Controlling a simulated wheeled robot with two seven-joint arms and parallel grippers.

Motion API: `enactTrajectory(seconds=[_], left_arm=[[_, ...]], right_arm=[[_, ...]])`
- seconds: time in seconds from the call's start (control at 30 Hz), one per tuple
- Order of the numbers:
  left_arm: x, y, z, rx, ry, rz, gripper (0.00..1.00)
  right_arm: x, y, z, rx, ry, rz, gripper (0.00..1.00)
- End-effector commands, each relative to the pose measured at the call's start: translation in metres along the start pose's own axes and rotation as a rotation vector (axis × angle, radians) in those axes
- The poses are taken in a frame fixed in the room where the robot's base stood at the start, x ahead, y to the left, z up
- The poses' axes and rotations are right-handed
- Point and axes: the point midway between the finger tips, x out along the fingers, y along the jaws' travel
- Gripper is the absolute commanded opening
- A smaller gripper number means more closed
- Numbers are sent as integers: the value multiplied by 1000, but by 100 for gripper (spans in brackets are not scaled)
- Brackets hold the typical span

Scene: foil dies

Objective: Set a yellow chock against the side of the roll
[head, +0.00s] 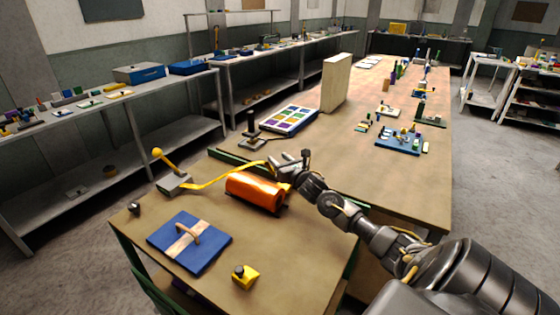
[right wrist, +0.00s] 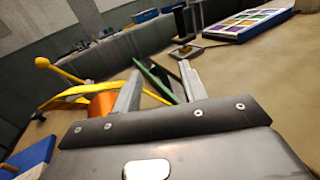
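The orange roll (head: 254,192) lies on its side on the near table; part of it shows behind a finger in the right wrist view (right wrist: 102,104). A yellow block with a dark knob, which looks like the chock (head: 246,277), sits near the table's front edge, apart from the roll. My right gripper (head: 278,161) is above the table just beyond the roll's right end. In the right wrist view its two fingers (right wrist: 160,72) are spread with nothing held between them. My left gripper is not in view.
A blue board with a handle (head: 190,242) lies left of the chock. A yellow ball-ended lever (head: 166,170) and a yellow strip (head: 222,178) are left of and behind the roll. A colored tray (head: 288,121) and an upright panel (head: 336,82) stand on the far table.

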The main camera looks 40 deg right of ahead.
Motion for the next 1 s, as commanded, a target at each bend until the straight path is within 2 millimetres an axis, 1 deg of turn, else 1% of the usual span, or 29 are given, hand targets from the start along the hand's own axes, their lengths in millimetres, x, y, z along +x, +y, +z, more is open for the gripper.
enactTrajectory(seconds=[0.17,0.27,0.33,0.37,0.4,0.43,0.7,0.83,1.0], left_arm=[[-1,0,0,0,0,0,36],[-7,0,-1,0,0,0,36],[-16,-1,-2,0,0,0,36],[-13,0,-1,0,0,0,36],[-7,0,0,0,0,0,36],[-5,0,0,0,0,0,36],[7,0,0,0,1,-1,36],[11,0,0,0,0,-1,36],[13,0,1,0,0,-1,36]], right_arm=[[0,0,1,0,0,0,43],[0,0,8,1,-1,0,43],[0,1,18,2,-1,-1,43],[-4,1,14,0,1,0,43],[-12,0,9,-3,2,1,43],[-18,0,8,-4,4,1,43],[-77,1,8,-2,3,2,43],[-98,1,9,-1,2,3,43],[-114,1,11,0,1,1,43]])
